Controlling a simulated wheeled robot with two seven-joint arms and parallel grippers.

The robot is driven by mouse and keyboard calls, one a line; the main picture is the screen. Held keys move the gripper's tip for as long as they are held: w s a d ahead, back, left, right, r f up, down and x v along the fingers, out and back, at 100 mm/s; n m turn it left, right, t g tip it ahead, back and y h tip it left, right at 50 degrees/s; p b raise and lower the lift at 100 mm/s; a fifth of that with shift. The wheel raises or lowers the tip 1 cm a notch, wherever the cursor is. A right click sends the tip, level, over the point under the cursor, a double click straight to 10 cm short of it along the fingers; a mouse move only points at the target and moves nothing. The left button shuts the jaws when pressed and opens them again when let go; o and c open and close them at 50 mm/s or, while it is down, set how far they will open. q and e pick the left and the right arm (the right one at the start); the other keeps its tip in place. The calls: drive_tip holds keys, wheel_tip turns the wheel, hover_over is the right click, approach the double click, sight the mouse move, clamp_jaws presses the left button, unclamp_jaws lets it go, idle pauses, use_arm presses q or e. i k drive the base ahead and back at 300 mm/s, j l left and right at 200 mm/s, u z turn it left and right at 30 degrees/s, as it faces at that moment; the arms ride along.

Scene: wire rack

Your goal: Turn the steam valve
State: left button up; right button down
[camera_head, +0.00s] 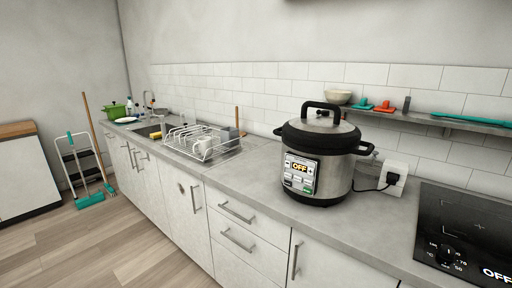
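A pressure cooker (316,155) with a steel body and black base stands upright on the grey counter. Its black lid is on, with an arched handle (321,108) on top. Neither of my grippers shows in this view.
A black cooktop (465,232) lies further right. A wire dish rack (203,141) stands to the left. A wall shelf (430,119) with a bowl (338,97) hangs behind. The counter (254,170) is clear left of the cooker.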

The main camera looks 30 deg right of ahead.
sight(324, 113)
drive_tip(key=z, duration=1.55)
